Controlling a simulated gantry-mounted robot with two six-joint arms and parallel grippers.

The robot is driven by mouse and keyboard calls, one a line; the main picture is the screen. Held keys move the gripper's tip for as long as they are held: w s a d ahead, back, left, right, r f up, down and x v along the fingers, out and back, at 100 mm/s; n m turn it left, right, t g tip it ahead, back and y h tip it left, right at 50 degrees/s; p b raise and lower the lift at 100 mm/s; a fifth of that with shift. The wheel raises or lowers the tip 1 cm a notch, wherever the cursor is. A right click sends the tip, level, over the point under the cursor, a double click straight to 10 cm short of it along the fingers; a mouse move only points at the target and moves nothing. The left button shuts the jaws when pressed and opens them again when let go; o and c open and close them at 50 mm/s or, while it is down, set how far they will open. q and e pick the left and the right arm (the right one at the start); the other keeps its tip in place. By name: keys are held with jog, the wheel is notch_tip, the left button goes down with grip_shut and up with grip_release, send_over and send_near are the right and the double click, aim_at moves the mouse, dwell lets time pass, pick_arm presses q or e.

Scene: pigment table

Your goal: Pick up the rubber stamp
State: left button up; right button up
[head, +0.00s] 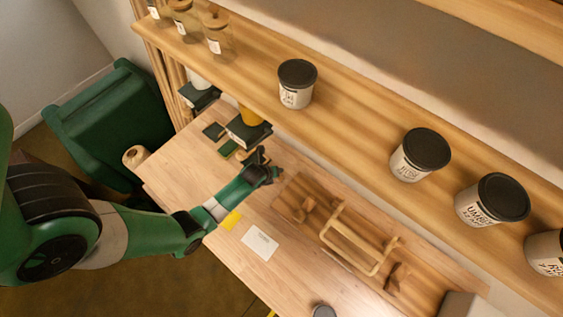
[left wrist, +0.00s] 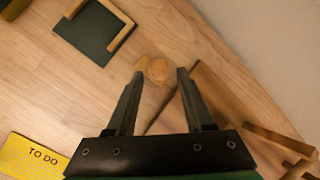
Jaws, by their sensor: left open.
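In the head view my left gripper (head: 269,165) reaches over the table's back part, left of the wooden rack, and I cannot make out the stamp there. My right gripper is in neither view.
A wooden rack (head: 347,239) lies right of my gripper. A dark green pad with a wooden edge (left wrist: 92,32) is beyond the stamp to the left. A yellow note (head: 231,220) and a white card (head: 260,243) lie nearby. A shelf with lidded jars (head: 296,84) overhangs the back.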

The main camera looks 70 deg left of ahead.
pick_arm(q)
jog(key=shift+f, duration=0.35)
jog(key=b+x, duration=0.2)
jog(key=x, duration=0.2)
jog(key=shift+f, duration=0.1)
grip_shut()
